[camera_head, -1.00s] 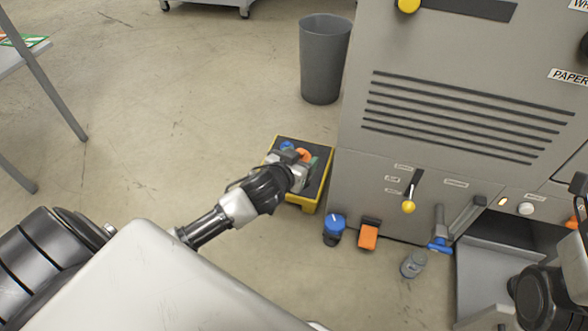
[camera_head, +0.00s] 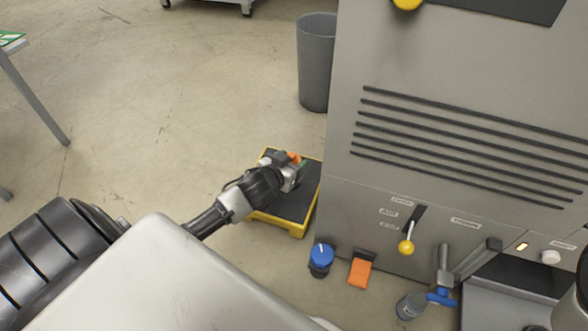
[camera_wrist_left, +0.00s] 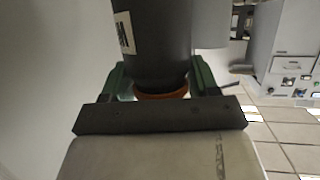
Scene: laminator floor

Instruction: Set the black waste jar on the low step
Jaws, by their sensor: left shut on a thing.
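My left gripper (camera_head: 292,172) is over the far part of the low step (camera_head: 292,207), which has a yellow rim and a black top. It is shut on the black waste jar. In the left wrist view the jar (camera_wrist_left: 155,40) is a dark cylinder with a pale label and an orange band, between green fingers (camera_wrist_left: 203,78). In the head view the gripper hides most of the jar, and only orange shows beside the fingers. I cannot tell whether the jar touches the step.
The grey machine (camera_head: 450,130) stands right of the step. A blue-topped dark container (camera_head: 320,260), an orange pedal (camera_head: 360,272) and a grey jar (camera_head: 410,306) are along its foot. A grey bin (camera_head: 316,65) stands behind the step.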

